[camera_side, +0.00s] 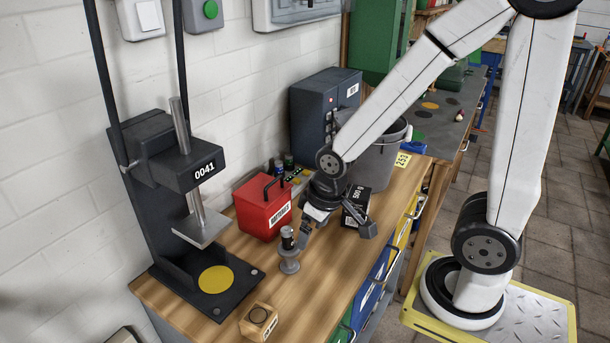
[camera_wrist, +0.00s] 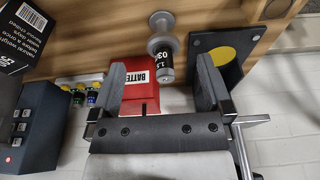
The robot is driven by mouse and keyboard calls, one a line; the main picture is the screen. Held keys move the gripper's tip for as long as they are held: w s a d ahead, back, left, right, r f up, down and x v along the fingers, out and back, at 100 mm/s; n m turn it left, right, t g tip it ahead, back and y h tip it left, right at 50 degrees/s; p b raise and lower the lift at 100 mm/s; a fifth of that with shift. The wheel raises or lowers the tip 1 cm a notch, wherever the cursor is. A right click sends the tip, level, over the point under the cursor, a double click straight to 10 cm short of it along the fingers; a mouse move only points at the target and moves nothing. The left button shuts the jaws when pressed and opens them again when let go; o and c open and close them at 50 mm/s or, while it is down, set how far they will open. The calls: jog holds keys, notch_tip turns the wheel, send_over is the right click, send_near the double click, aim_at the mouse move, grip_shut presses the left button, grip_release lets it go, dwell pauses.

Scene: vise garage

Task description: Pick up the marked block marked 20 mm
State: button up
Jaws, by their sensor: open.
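A small wooden block (camera_side: 259,317) with a dark ring on one face sits near the bench's front edge in the side view. It has a small label that is too small to read, so I cannot confirm 20 mm. My gripper (camera_side: 337,224) is open and empty, well behind and to the right of the block, above the bench. In the wrist view the two fingers (camera_wrist: 160,70) are spread wide. Between them in that picture show a red battery box (camera_wrist: 141,98) and a dark labelled cylinder (camera_wrist: 163,66).
The red box (camera_side: 264,207) and a grey spool-shaped stand (camera_side: 289,265) with the cylinder stand between gripper and block. A black press (camera_side: 160,160) marked 0041 is at left. A black labelled box (camera_side: 355,206) is beside my gripper. Bare wood lies right of the block.

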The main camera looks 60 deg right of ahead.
jog(key=m, duration=0.1)
jog(key=m+g+y, duration=0.3)
jog(key=m+y, duration=0.2)
jog(key=m, duration=1.1)
send_near(259, 315)
jog(key=x, duration=0.3)
jog(key=shift+r, duration=0.1)
jog(key=shift+a, duration=0.1)
jog(key=shift+x, duration=1.25)
jog(key=shift+x, duration=2.6)
